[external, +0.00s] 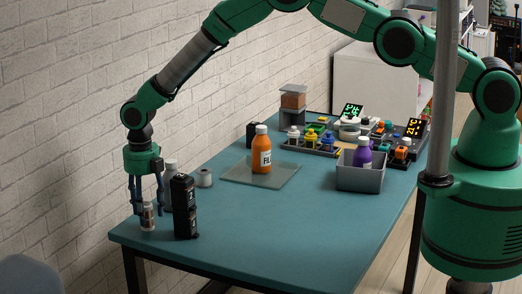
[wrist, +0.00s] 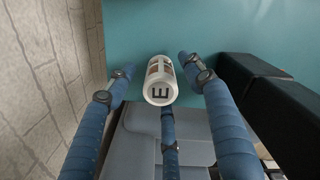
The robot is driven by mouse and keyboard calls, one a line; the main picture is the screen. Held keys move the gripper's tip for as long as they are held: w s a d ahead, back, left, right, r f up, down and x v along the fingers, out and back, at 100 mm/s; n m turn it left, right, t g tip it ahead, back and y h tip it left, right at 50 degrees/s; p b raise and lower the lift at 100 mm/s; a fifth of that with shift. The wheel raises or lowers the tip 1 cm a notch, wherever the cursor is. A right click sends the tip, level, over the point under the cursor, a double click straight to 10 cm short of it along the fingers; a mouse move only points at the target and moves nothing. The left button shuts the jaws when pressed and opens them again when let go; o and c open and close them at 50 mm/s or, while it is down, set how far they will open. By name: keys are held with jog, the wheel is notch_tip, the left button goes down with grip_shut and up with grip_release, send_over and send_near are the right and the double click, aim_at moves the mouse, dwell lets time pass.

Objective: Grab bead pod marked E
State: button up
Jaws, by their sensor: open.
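The bead pod marked E (wrist: 160,80) is a small white cylinder with a dark letter on its end and a reddish band on its side. In the external view the pod (external: 148,217) stands near the table's front left corner. My gripper (external: 147,215) points down over it with its fingers spread around it. In the wrist view my gripper (wrist: 157,75) shows blue fingers, open, on both sides of the pod and one below it. Gaps show between the side fingers and the pod; contact with the lower finger is unclear.
Black stacked boxes (external: 185,206) stand close to the right of the pod. An orange bottle (external: 262,150) stands on a mat (external: 285,178); a grey bin (external: 359,178) holds a purple bottle. The table's front middle is clear.

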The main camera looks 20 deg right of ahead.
aim_at(145, 204)
jog(key=c, duration=1.3)
jog(key=shift+r, duration=5)
